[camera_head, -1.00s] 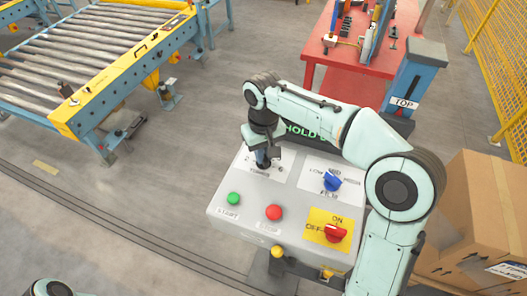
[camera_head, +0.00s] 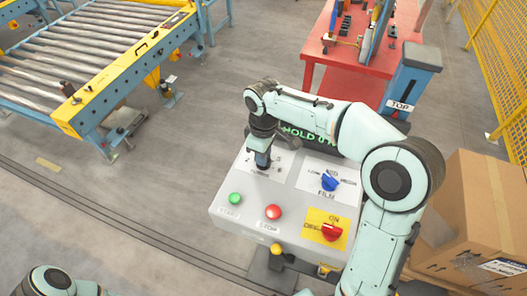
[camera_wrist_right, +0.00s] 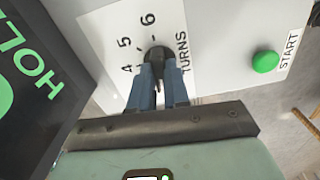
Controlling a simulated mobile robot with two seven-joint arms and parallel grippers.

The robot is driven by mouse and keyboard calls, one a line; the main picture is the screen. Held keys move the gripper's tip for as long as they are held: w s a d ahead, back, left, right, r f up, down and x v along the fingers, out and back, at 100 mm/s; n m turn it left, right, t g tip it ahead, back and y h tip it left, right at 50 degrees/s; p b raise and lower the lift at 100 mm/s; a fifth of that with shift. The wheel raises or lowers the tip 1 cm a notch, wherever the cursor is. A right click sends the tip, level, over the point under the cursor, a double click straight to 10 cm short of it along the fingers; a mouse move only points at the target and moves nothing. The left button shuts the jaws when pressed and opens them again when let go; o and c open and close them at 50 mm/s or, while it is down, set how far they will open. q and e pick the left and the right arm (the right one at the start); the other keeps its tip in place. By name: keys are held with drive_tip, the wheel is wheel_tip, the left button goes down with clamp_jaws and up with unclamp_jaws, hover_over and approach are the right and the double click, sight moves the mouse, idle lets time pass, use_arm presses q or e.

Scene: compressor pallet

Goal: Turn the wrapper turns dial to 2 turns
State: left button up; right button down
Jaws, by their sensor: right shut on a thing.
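The wrapper turns dial is a black knob (camera_wrist_right: 157,54) on a white plate of the grey control panel (camera_head: 240,204). The numbers 4, 5 and 6 and the word TURNS show around it in the right wrist view; other marks are hidden by my fingers. My right gripper (camera_head: 263,164) reaches down onto the dial from above, and its blue fingers (camera_wrist_right: 162,80) are shut on the knob. Which number the dial points at, I cannot tell. My left gripper is not in view; only part of my left arm shows at the bottom left.
The panel also has a green START button (camera_head: 235,198), a red STOP button (camera_head: 273,212), a blue FILM knob (camera_head: 329,181) and a red ON/OFF switch (camera_head: 332,232). A dark display reading HOLD (camera_wrist_right: 28,85) stands close beside the dial. Cardboard boxes (camera_head: 485,215) are at the right.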

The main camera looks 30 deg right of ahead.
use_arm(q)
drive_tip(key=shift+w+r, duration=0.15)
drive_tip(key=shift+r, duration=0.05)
use_arm(e)
drive_tip(key=shift+n, duration=0.6)
drive_tip(key=c, duration=1.1)
unclamp_jaws()
drive_tip(key=shift+r, duration=0.1)
use_arm(q)
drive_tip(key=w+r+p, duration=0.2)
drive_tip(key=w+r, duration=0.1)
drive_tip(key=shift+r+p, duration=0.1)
drive_tip(key=shift+p, duration=0.25)
use_arm(e)
wheel_tip(320, 180, up, 13)
